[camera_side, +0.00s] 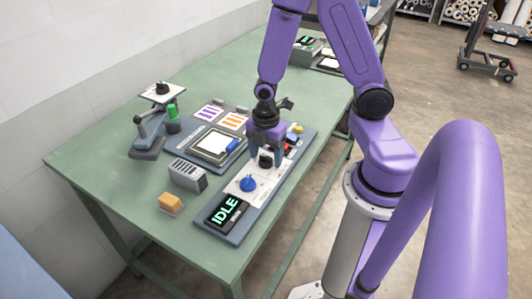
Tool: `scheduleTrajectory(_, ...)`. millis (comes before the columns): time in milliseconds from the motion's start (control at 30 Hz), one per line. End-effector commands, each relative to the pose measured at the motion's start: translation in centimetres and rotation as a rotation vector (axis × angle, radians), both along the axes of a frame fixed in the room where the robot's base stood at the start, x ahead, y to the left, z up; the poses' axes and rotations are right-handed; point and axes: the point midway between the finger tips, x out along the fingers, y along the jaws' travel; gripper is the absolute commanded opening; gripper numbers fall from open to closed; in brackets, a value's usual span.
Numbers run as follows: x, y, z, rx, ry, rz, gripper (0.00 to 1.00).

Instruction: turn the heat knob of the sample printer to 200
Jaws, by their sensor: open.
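The sample printer's control panel (262,196) is a long pale strip in a dark frame along the table's front right edge. Its dark display (226,212) reads IDLE in green. A blue knob (248,183) stands beyond the display. A black knob (265,161) stands farther along the strip. I cannot tell which knob sets the heat, nor read any scale. My purple gripper (266,165) points down at the black knob, with open fingers on either side of it. Whether the fingers touch it cannot be told. The blue knob is clear of the gripper.
Red and yellow controls (298,128) lie beyond the gripper. Left of the panel are a framed plate (213,146), a grey slotted block (187,175), an orange block (170,203) and a grey stand (149,136). The green table's (85,150) left end is bare.

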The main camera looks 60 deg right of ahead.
Motion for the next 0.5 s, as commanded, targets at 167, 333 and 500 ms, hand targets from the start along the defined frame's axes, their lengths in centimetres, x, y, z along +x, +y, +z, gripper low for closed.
scheduleTrajectory(167, 0.02, 0.01, -0.02, 0.0, -0.001, 0.0, 0.69)
scheduleTrajectory(333, 0.02, 0.01, -0.01, 0.0, -0.001, 0.0, 0.33)
scheduleTrajectory(500, 0.01, 0.01, -0.01, 0.0, 0.0, 0.0, 0.12)
